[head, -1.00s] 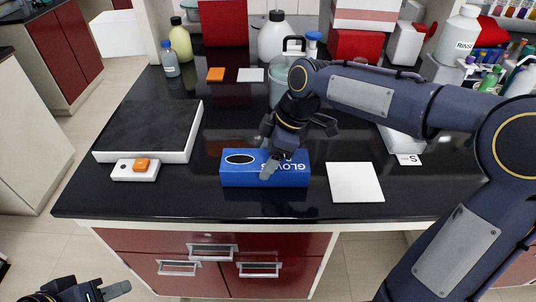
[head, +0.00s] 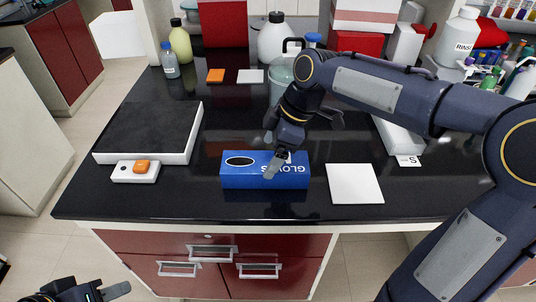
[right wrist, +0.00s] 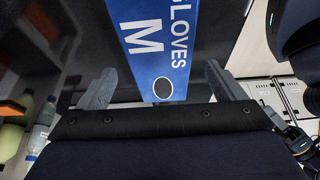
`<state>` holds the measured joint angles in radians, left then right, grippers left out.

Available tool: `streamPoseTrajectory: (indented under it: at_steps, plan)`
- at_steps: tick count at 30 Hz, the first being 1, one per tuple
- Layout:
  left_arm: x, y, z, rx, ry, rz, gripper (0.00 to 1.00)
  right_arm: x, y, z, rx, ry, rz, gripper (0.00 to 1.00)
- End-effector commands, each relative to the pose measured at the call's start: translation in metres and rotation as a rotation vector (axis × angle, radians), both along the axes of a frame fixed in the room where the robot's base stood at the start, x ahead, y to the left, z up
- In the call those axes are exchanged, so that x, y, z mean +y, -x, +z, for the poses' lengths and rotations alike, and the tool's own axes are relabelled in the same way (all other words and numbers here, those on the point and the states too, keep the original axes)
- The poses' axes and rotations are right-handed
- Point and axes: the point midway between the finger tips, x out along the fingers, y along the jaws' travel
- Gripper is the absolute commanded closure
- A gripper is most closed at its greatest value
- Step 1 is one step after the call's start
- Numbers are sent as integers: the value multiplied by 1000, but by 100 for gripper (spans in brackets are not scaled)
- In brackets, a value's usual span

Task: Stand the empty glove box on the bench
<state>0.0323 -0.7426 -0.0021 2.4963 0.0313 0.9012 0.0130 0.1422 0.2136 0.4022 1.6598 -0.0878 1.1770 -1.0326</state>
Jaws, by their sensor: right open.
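The blue glove box (head: 240,178) lies on its side on the black bench (head: 130,203), near the front edge. Its dark oval opening and white lettering show, with the lettering upside down in the head view. My right gripper (head: 273,168) is just over the box, its fingers apart. In the right wrist view the box (right wrist: 153,50) sits between the two open fingers (right wrist: 155,85), with gaps on both sides; I see no contact. My left gripper (head: 98,292) is at the bottom left, below and away from the bench, only partly in frame; its opening is unclear.
A white square pad (head: 354,184) lies right of the box. A black-topped hotplate (head: 150,132) and a small white device with an orange part (head: 136,171) are on the left. Bottles (head: 179,40) stand at the back. Bare bench lies between hotplate and box.

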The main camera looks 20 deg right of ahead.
Motion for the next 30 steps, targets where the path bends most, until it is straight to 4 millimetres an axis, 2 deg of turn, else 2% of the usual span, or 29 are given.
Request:
streamPoseTrajectory:
  at_steps: [1, 6, 12, 16, 21, 23, 26, 30]
  plan:
    - [0, 0, 2, 0, 0, 0, 64, -4, 1, 13, -6, -1, -3, 11]
    - [0, 0, 7, 0, 0, 0, 64, -19, 4, 48, -5, -1, -3, 11]
    - [0, 0, 10, 0, 0, 0, 64, -31, 8, 78, -2, -1, -1, 11]
    - [0, 0, 11, 0, 0, 0, 64, -35, 10, 87, -2, -1, 1, 11]
    - [0, 0, 11, 0, 0, 0, 64, -37, 15, 89, 1, 2, -25, 11]
    - [0, 0, 11, 0, 0, 0, 64, -40, 25, 87, 6, 7, -83, 11]
    - [0, 0, 11, 0, 0, 0, 64, -49, 56, 77, 18, 5, -276, 11]
    - [0, 0, 11, 0, 0, 0, 64, -65, 116, 46, 48, -67, -670, 11]
